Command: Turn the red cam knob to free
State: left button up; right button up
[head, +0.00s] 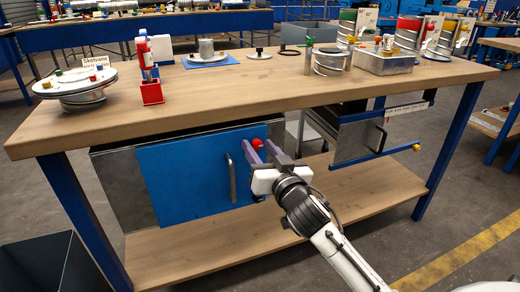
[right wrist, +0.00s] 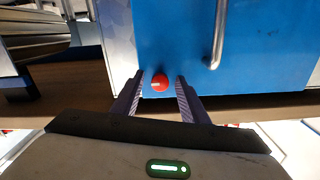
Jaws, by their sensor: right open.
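The red cam knob (head: 258,143) is on the blue cabinet door (head: 190,175) under the workbench, near the door's top right. It also shows in the right wrist view (right wrist: 160,82), round and red with a small pale mark. My right gripper (head: 257,147) is open in front of the door. In the right wrist view its two fingers stand left and right of the knob, with a gap on each side. I cannot tell how deep the fingertips reach around it. My left gripper is not in view.
A grey bar handle (head: 232,178) stands out from the door beside the knob; the right wrist view shows it close to the right finger (right wrist: 218,35). The bench top (head: 240,95) overhangs above and a lower shelf (head: 200,245) lies below. A metal unit (head: 355,138) hangs at right.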

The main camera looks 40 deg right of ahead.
grip_shut()
